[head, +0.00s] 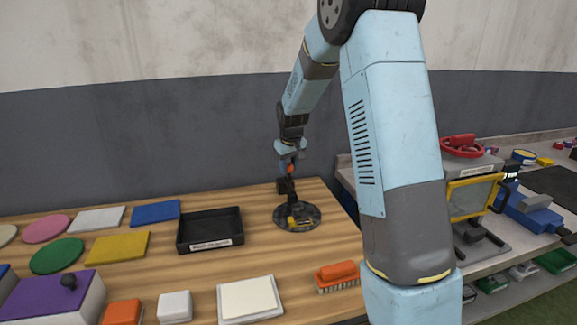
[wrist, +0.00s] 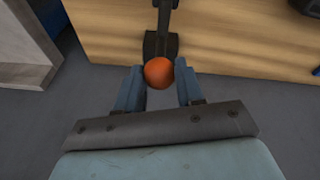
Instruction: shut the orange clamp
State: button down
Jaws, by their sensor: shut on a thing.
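The orange clamp's ball knob (wrist: 158,72) sits between the two blue-grey fingers of my gripper (wrist: 159,86) in the wrist view. My gripper is shut on it. The dark lever (wrist: 161,44) runs from the ball toward the top of the picture. In the head view, the ball (head: 290,168) is a small orange spot just under my gripper (head: 290,160), and the dark clamp lever (head: 286,188) stands roughly upright below it. The lever rises from the dark round turntable (head: 310,215) on the wooden table. The clamp's lower part is small and hard to make out.
Yellow pieces (head: 292,222) lie on the turntable. A black tray (head: 210,247) stands to its left, with an orange brush (head: 337,277) in front. A second bench (head: 520,245) with a yellow frame and a blue vise is on the right. A wall stands behind.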

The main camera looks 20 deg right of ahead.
jog(key=shift+s+f, duration=0.25)
jog(key=c, duration=1)
grip_release()
jog(key=shift+c, duration=0.2)
jog(key=o, duration=0.3)
jog(key=shift+r, duration=0.15)
jog(key=shift+r, duration=0.55)
jog(key=v, duration=1.2)
jog(key=shift+s+a+r, duration=0.1)
jog(key=shift+r, duration=0.2)
jog(key=shift+s, duration=0.1)
